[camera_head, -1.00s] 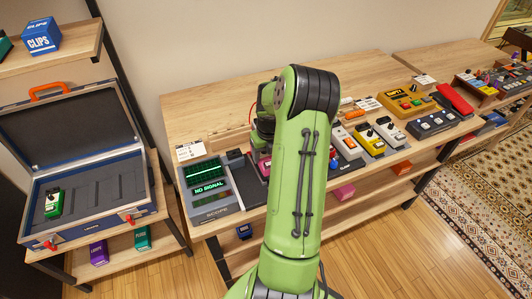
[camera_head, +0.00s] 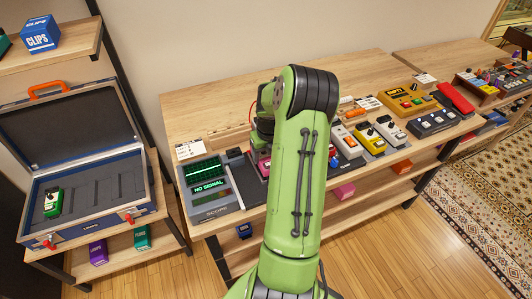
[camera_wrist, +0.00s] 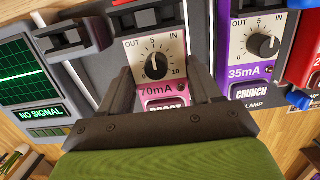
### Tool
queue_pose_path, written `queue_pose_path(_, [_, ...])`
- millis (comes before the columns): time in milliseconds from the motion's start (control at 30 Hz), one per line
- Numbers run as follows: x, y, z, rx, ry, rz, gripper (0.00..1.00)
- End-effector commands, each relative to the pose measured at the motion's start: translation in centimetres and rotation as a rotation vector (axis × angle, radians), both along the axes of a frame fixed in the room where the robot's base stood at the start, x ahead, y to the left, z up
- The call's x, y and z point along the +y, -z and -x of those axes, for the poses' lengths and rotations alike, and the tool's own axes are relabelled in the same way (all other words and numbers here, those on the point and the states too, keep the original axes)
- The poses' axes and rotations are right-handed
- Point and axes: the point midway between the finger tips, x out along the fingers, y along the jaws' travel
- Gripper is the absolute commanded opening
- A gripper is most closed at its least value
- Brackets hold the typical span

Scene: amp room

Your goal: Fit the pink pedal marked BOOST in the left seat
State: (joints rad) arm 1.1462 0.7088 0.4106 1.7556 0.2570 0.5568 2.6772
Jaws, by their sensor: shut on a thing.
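The pedal lies over the dark board, left of the purple CRUNCH pedal (camera_wrist: 243,65). My gripper hides its near end, and I cannot tell whether it is fully down in a seat. In the head view, only a pink bit (camera_head: 262,166) shows beside my arm.
The scope (camera_head: 207,187) reading NO SIGNAL stands left of the board. Another dark block (camera_wrist: 75,38) lies between them. A red pedal (camera_wrist: 312,70) is right of CRUNCH. An open case (camera_head: 90,185) holding a green pedal stands on the left shelf.

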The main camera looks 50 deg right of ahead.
Motion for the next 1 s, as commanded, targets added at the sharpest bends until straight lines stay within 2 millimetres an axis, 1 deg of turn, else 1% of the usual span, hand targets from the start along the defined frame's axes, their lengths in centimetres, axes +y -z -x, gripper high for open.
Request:
queue_pose_path(133, [-0.02, 0.41, -0.03, -0.001, 0.000, 0.001, 0.15])
queue_pose_path(467, [-0.03, 0.35, -0.03, -0.001, 0.000, 0.002, 0.15])
queue_pose_path(733, [-0.04, 0.91, -0.01, 0.000, 0.000, 0.001, 0.15])
queue_pose_path(1000, [-0.04, 0.87, -0.01, 0.000, 0.000, 0.001, 0.15])
